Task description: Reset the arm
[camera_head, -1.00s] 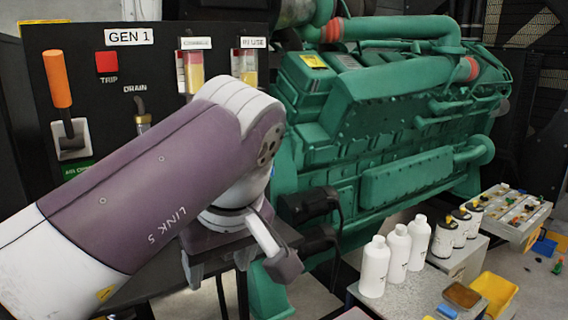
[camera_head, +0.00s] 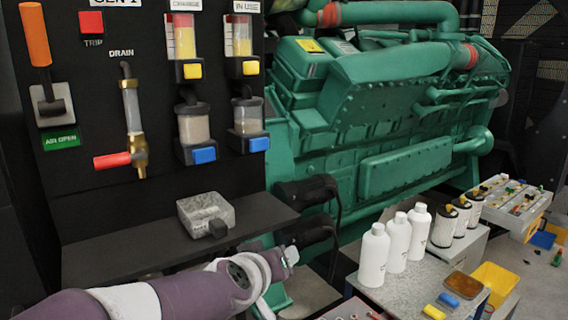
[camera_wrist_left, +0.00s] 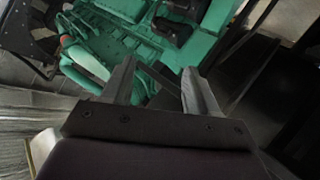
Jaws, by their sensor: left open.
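My left arm (camera_head: 190,290) is low at the bottom left in the head view, below and in front of the dark shelf under the panel. Its gripper is hard to make out there. In the left wrist view my left gripper (camera_wrist_left: 160,76) is open, with two grey fingers apart and nothing between them. Green engine parts (camera_wrist_left: 98,42) and dark floor lie beyond the fingers. My right gripper is not in view.
The black panel (camera_head: 90,185) carries an orange lever (camera_head: 35,35), a drain valve (camera_head: 130,110) and several filter bowls. White bottles (camera_head: 373,258) stand on a bench at right, before the green engine (camera_head: 390,110).

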